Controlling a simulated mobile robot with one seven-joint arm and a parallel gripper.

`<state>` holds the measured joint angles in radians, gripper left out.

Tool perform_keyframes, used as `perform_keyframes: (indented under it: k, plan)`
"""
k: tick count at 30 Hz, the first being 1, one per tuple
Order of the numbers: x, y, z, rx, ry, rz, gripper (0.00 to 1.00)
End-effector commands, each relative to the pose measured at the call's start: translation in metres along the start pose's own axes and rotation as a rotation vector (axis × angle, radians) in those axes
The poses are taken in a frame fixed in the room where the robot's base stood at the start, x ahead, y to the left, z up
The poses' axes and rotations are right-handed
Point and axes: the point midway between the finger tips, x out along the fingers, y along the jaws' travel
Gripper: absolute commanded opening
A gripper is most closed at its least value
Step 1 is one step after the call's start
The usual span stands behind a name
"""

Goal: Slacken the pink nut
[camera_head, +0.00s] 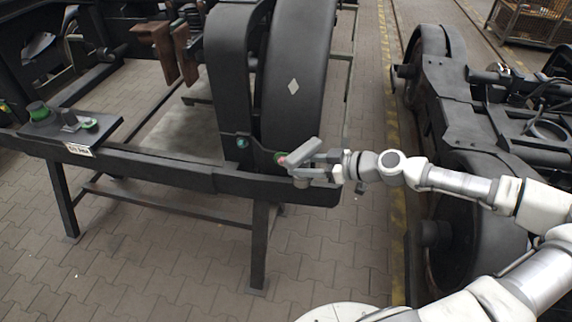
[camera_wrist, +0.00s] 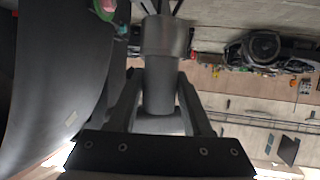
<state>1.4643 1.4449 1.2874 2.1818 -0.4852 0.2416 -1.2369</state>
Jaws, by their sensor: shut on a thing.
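The pink nut (camera_head: 283,161) shows as a small pink spot beside a green patch on the black frame, below the large dark wheel. In the wrist view the pink nut (camera_wrist: 108,5) is at the top edge, partly cut off, with green next to it. My gripper (camera_head: 316,172) is at the frame's corner, just right of the nut. In the wrist view my gripper (camera_wrist: 160,90) is shut on a grey cylindrical tool (camera_wrist: 165,40). The tool's far end is cut off at the top. I cannot tell whether the tool touches the nut.
The dark wheel (camera_head: 292,85) stands upright just behind the nut. The black frame beam (camera_head: 180,172) runs left on legs. A black plate (camera_head: 95,124) with green-marked parts lies on its left end. Another bogie (camera_head: 455,110) stands at right, across a paved aisle.

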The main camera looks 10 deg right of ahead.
Motion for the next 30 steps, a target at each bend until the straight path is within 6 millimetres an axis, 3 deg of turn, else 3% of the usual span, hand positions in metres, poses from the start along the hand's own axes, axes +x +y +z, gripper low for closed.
perform_keyframes:
  k: [5,12,21,30]
  plan:
    - [0.023,0.001,0.033,-0.09,-0.03,0.018,0.0]
    - [0.062,0.006,0.087,-0.423,-0.122,0.084,0.0]
    - [0.087,0.01,0.106,-0.839,-0.19,0.155,0.0]
    - [0.112,0.002,0.11,-1.32,-0.176,0.213,0.0]
